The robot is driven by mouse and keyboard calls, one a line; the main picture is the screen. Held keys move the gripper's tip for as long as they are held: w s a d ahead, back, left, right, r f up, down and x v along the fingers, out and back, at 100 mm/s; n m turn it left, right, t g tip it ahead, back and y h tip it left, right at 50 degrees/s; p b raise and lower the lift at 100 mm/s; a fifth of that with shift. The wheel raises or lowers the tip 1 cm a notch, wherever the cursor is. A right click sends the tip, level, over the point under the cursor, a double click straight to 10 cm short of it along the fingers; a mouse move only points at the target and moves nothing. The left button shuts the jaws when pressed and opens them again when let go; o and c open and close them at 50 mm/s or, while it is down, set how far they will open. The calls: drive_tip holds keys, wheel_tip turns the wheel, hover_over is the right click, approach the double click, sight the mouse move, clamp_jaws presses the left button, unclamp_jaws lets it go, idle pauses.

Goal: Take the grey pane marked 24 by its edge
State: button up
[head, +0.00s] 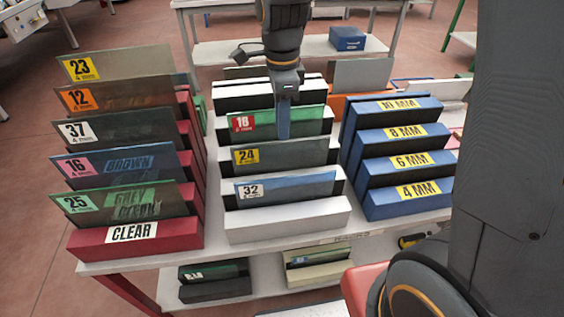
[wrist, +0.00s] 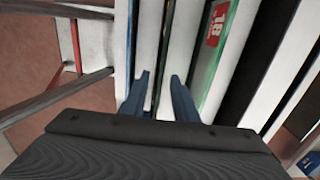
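The grey pane marked 24 (head: 300,154) stands in the middle rack (head: 290,222), with a yellow label at its left end. It is behind the blue pane marked 32 (head: 300,187) and in front of the green pane marked 18 (head: 310,121). My gripper (head: 283,132) points down from above the rack, and its finger covers part of pane 18. In the wrist view my gripper (wrist: 160,85) is open, with two blue fingers apart. A thin dark edge, seemingly pane 24 (wrist: 164,50), runs between them. I cannot tell whether either finger touches it.
A red rack (head: 90,243) with several panes stands to the left. A blue rack (head: 400,207) marked in millimetres stands to the right. Pane 18 (wrist: 216,55) is close to the right finger in the wrist view. A lower shelf (head: 265,288) holds more panes.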

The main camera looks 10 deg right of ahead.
sight(281, 143)
drive_tip(key=shift+a+f+p, duration=0.1)
drive_tip(key=shift+f+p, duration=0.85)
drive_tip(key=shift+f, duration=2.55)
drive_tip(key=shift+w, duration=0.1)
clamp_jaws()
drive_tip(key=shift+r, duration=0.1)
